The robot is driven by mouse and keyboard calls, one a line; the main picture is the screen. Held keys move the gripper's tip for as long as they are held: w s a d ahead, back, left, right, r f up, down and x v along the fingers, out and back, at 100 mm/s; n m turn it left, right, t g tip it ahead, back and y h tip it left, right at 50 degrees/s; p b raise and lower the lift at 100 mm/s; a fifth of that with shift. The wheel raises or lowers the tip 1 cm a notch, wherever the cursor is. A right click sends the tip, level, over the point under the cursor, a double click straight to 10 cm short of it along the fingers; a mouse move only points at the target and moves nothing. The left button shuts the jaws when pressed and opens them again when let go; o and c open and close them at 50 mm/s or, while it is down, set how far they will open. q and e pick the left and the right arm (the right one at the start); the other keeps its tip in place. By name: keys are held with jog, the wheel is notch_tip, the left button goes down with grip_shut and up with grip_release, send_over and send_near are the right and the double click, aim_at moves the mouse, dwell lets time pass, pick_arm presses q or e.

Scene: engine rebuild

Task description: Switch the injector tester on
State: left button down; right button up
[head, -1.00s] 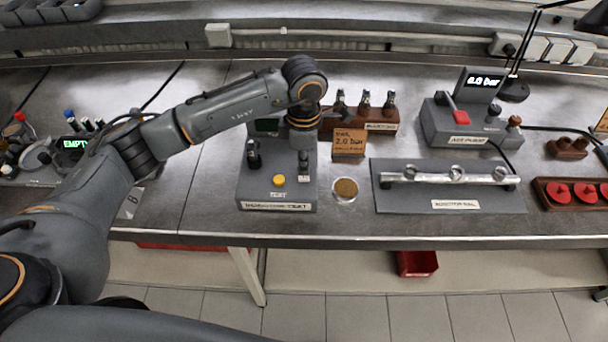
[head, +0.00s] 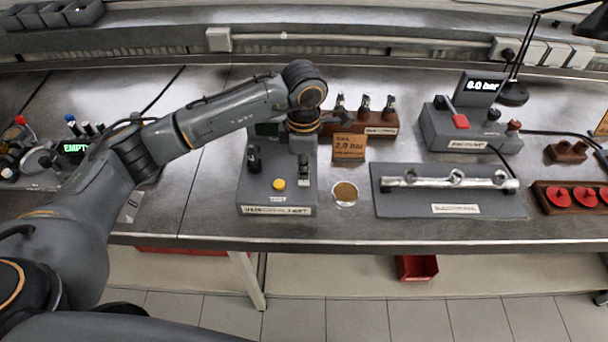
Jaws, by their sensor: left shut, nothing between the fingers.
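The injector tester (head: 262,197) is a grey box near the front edge of the bench, with a yellow button (head: 279,184), a black fitting (head: 254,160) at its left and a front label. Its dark screen (head: 266,130) is mostly hidden behind my left arm. My left gripper (head: 303,178) points down over the right side of the tester, shut and empty. A small pale part, seemingly the switch, shows at its tips; I cannot tell whether they touch it or which way it is set. My right gripper is out of view.
An orange card (head: 349,147) and a round brown-filled dish (head: 345,194) stand right of the tester. Behind is a wooden injector rack (head: 382,130). Further right are a rail on a grey plate (head: 400,208) and a pump with a display (head: 470,137). Bare bench lies left of the tester.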

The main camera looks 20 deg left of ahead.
aim_at(304, 181)
pick_arm(q)
jog(key=shift+f+b, duration=1)
dwell(0.7)
jog(key=shift+r+p, duration=1.55)
jog(key=shift+r, duration=2)
